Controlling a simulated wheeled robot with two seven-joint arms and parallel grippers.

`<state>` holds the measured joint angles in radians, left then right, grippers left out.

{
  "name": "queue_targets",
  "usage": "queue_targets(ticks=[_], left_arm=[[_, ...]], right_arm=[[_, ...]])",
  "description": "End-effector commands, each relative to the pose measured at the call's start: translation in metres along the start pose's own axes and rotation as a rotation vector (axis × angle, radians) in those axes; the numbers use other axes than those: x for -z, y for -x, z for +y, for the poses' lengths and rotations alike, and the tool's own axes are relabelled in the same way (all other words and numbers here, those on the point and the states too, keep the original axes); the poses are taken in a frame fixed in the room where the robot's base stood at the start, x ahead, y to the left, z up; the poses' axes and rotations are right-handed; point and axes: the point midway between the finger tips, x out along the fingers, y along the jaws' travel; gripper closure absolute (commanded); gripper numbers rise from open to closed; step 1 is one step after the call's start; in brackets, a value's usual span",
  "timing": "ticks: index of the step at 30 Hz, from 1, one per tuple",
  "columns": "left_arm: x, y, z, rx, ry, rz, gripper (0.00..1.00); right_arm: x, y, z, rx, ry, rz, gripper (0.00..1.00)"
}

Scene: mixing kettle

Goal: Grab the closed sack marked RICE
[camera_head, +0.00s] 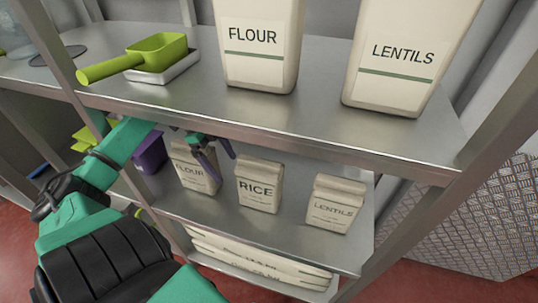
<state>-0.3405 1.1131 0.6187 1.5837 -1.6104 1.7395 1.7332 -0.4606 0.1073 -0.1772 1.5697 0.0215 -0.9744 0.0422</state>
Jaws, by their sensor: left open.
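The closed sack marked RICE (259,186) stands upright on the middle shelf, between a small FLOUR sack (196,172) and a small LENTILS sack (334,204). It is cream-coloured with a folded top, and its label faces me. My left gripper (221,163) reaches in under the upper shelf, with its purple fingers apart. It is open and empty, in front of the small FLOUR sack and to the left of the RICE sack. It partly covers the FLOUR sack. My right gripper is not in view.
The upper shelf (300,115) overhangs the sacks and bears large FLOUR (257,66) and LENTILS (398,84) containers and a green scoop (138,58). A purple container (149,155) stands left of the sacks. Flat sacks (262,258) lie on the lower shelf. A metal post stands at the right.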

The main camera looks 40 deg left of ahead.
Motion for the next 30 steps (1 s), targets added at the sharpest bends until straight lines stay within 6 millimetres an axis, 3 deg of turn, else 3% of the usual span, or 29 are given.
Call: queue_targets(ticks=[2, 9, 21, 24, 30], left_arm=[[0.006, -0.002, 0.002, -0.011, -0.001, -0.005, 0.00], [0.057, -0.023, 0.002, -0.008, -0.004, -0.004, 0.00], [0.114, -0.044, 0.002, -0.005, -0.003, 0.000, 0.00], [0.110, -0.058, 0.002, -0.008, 0.002, -0.001, 0.00], [0.110, -0.058, 0.002, -0.008, 0.002, -0.003, 0.00]], right_arm=[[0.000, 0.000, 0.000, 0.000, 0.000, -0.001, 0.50], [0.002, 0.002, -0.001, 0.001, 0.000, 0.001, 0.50], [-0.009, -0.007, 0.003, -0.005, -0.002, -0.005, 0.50], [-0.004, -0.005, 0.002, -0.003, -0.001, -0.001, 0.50], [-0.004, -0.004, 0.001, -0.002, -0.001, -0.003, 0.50]])
